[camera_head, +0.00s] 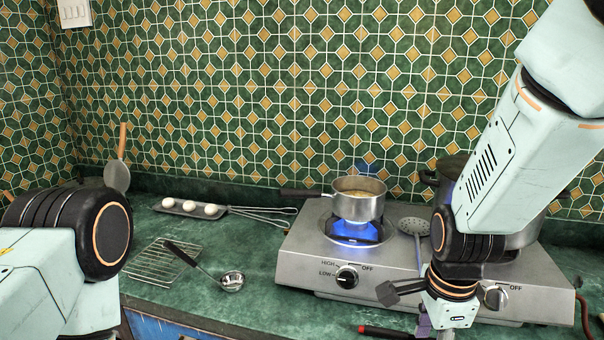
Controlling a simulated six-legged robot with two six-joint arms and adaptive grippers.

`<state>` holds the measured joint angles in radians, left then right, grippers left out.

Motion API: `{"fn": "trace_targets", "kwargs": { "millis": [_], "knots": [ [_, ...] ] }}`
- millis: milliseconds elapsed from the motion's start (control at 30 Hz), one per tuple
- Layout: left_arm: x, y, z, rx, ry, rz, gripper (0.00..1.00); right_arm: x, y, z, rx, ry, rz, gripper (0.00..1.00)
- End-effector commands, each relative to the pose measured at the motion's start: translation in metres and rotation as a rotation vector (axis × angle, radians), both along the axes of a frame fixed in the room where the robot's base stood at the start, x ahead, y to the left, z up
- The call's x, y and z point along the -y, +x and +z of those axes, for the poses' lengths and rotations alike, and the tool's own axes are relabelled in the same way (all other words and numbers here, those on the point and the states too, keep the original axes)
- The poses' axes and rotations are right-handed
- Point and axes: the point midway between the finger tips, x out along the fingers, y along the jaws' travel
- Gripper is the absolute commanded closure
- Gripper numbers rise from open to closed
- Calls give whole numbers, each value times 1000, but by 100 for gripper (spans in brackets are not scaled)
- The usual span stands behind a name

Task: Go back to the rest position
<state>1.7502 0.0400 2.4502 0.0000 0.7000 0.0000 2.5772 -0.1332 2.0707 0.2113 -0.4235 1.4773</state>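My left arm comes in at the lower left, and only its links and a round black joint show. My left gripper is outside the picture. My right arm comes down from the upper right in front of the gas hotplate (315,255). Its wrist is low, near the right knob (494,298). Dark parts around my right gripper (400,292) show beside the wrist, but I cannot make out both fingertips or any held thing. A small pot (358,207) with liquid stands on the left burner over a blue flame (354,231). The left knob (347,278) is in clear view.
A large pot (437,180) stands behind my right arm. A skimmer (414,227) lies between the burners. A ladle (232,281), a wire rack (150,263), a whisk (262,214) and a tray with eggs (176,207) lie on the green counter (262,300).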

Motion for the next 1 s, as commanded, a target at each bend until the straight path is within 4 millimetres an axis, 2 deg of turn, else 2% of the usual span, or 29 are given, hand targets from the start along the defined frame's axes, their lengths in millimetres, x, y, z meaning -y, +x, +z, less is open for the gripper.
{"fn": "trace_targets", "kwargs": {
  "millis": [267,367,467,567,667,700,800,900,1000],
  "knots": [
    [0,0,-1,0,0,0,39,10,25,-3,153,-98,367,56],
    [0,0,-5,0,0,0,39,15,28,-19,202,-162,570,56],
    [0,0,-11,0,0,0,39,20,22,-48,228,-231,784,56],
    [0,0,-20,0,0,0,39,24,8,-86,232,-293,1004,56],
    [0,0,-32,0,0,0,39,26,-20,-133,214,-335,1227,56],
    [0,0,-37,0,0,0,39,26,-38,-156,200,-342,1314,56],
    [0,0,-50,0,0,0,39,26,-81,-203,162,-331,1473,56],
    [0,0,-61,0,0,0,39,25,-130,-243,109,-275,1555,56],
    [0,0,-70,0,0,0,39,25,-178,-273,42,-190,1562,56]
  ]
}}
